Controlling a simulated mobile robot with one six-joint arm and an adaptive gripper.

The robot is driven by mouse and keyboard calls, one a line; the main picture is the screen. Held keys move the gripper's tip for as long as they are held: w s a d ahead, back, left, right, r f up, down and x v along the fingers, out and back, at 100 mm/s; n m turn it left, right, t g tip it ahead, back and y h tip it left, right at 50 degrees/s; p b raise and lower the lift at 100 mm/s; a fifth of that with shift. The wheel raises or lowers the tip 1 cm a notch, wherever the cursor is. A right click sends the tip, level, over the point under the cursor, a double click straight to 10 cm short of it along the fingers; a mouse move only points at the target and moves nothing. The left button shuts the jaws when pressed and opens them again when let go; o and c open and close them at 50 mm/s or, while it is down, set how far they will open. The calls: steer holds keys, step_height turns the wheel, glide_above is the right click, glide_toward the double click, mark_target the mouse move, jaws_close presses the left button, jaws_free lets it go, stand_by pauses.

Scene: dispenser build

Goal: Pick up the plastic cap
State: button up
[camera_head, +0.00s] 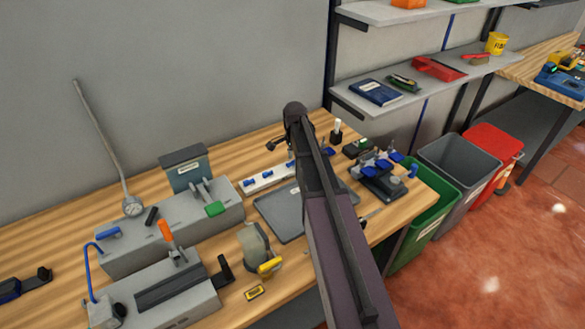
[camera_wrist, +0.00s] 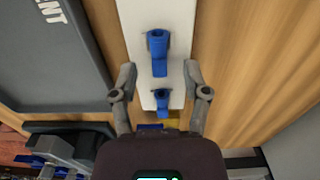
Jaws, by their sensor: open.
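A white strip (camera_head: 278,176) on the wooden bench holds blue plastic parts in a row. In the wrist view the white strip (camera_wrist: 183,20) runs up the picture with a larger blue part (camera_wrist: 157,50) and a smaller blue part (camera_wrist: 161,102) on it. I cannot tell for certain which part is the plastic cap. My gripper (camera_wrist: 159,78) is open and empty, its fingers on either side of the strip, with the smaller blue part between them in the picture. In the head view my arm hides part of the strip, and the height above it is unclear.
A dark grey tray (camera_wrist: 45,75) lies left of the strip in the wrist view. A grey machine with levers (camera_head: 165,240) stands at left on the bench (camera_head: 50,235). A blue-and-black fixture (camera_head: 380,175) stands at right. Bins (camera_head: 455,165) stand beyond the bench's right edge.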

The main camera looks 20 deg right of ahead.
steer(key=shift+f, duration=0.25)
stand_by(0.4)
steer(key=c, duration=0.8)
